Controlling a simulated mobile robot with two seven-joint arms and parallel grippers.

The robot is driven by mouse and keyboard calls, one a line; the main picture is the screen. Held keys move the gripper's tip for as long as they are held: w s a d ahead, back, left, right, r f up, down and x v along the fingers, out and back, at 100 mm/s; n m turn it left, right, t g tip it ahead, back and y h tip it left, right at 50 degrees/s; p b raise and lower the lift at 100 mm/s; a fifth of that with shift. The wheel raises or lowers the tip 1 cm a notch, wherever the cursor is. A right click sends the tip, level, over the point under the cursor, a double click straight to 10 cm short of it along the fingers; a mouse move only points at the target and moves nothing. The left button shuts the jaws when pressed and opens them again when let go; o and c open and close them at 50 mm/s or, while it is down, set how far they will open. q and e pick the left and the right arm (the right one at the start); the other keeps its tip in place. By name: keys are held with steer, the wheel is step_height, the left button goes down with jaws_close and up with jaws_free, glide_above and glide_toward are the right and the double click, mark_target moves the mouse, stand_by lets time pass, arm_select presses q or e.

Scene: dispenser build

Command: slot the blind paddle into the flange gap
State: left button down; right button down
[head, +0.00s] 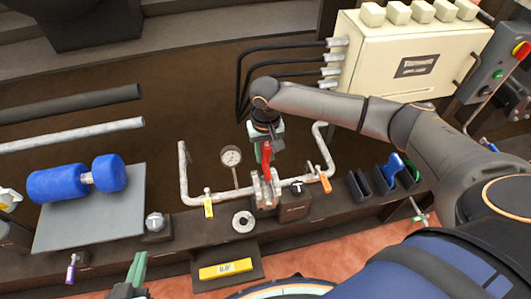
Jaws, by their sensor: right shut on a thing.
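The blind paddle (266,157), a red flat piece, is held upright in my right gripper (265,142). The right gripper is shut on it and points down over the pipe run. The paddle's lower end is just above or at the top of the flange pair (265,190) in the grey pipe. I cannot tell whether its tip is inside the gap. My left gripper (138,270), with green fingers, is at the bottom left edge, away from the pipe and partly cut off. Its opening is not clear.
A pressure gauge (231,157) stands left of the flange. A yellow tag (208,207) and an orange tag (326,183) hang on the pipe. A yellow block (225,269) lies in front. A cream cabinet (410,57) stands behind, and a black rack (358,186) is right.

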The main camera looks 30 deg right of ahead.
steer(key=shift+f+b, duration=0.45)
steer(key=shift+b, duration=0.25)
steer(key=shift+f, duration=0.15)
steer(key=shift+f+b, duration=0.25)
steer(key=shift+b, duration=0.35)
steer(key=shift+f+b, duration=0.2)
steer(key=shift+b, duration=0.1)
steer(key=shift+f+b, duration=0.35)
steer(key=shift+b, duration=0.2)
steer(key=shift+f+b, duration=0.2)
steer(key=shift+b, duration=0.1)
arm_select(q)
step_height(320, 180, up, 26)
steer(key=d+m+t+h, duration=0.1)
steer(key=m+t+h, duration=0.55)
steer(key=t, duration=0.35)
arm_select(e)
steer(key=shift+f, duration=0.25)
arm_select(q)
steer(key=shift+w+f+n+g+y+p, duration=0.15)
steer(key=shift+w+f+n+y, duration=0.2)
steer(key=shift+f, duration=0.4)
steer(key=shift+w+f+n+g+y+p, duration=0.1)
steer(key=shift+w+f+n+g+y, duration=0.1)
steer(key=shift+w+f+n, duration=0.4)
steer(key=shift+w+f+n+g+y+p, duration=0.15)
steer(key=shift+w+f+n+y, duration=0.1)
steer(key=shift+f, duration=0.6)
arm_select(e)
steer(key=shift+f, duration=0.3)
